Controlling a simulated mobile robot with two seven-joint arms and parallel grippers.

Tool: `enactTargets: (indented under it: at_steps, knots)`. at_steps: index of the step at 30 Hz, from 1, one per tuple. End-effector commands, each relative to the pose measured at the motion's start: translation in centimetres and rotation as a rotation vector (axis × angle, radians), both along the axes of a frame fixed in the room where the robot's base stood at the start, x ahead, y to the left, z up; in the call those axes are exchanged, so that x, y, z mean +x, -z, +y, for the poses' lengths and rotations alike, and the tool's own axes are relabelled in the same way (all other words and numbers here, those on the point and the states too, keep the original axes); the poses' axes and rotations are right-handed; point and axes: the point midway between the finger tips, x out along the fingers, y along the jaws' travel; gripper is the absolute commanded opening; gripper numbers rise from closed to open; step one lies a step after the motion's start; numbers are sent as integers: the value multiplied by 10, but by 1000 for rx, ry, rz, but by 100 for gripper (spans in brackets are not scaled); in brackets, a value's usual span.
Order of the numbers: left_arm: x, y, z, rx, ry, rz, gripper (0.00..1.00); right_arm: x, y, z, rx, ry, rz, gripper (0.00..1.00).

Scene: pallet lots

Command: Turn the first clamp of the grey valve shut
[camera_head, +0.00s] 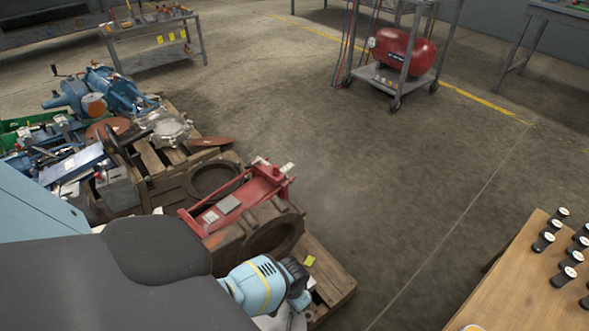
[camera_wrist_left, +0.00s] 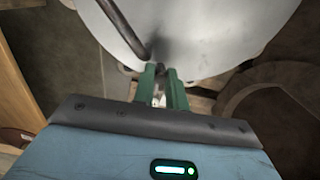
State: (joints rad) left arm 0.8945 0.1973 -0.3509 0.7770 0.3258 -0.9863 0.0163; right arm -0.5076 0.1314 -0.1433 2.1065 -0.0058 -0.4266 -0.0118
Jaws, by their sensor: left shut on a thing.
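In the left wrist view, a large pale grey round body (camera_wrist_left: 205,30), which looks like the grey valve, fills the top. A dark bent rod (camera_wrist_left: 128,28), which looks like its clamp, runs down its face to my fingertips. My left gripper (camera_wrist_left: 160,72) has its green fingers close together at the body's lower edge, shut on the rod's end. The exact contact is hard to see. In the head view my dark arm covers the lower left, and the left gripper and its grip are hidden. My right gripper is in neither view.
A wooden pallet (camera_head: 330,277) bears machine parts, a red frame (camera_head: 250,198) and a black handwheel (camera_head: 122,147). A light blue part with a yellow stripe (camera_head: 250,287) shows beside my arm. A wooden table (camera_head: 515,290) stands at right. The middle floor is clear.

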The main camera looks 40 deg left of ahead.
Motion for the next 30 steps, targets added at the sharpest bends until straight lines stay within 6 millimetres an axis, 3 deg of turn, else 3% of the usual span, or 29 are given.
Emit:
enactTargets:
  at_steps: [20, 21, 25, 30]
  knots:
    - [0, 0, 4, 2, 56, 1, 0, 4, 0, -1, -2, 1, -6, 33]
    - [0, 0, 4, 2, 56, 0, 19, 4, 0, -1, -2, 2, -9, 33]
    - [0, 0, 4, 2, 55, 0, 36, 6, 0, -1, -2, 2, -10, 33]
    - [0, 0, 4, 1, 55, 0, 36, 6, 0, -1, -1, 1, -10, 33]
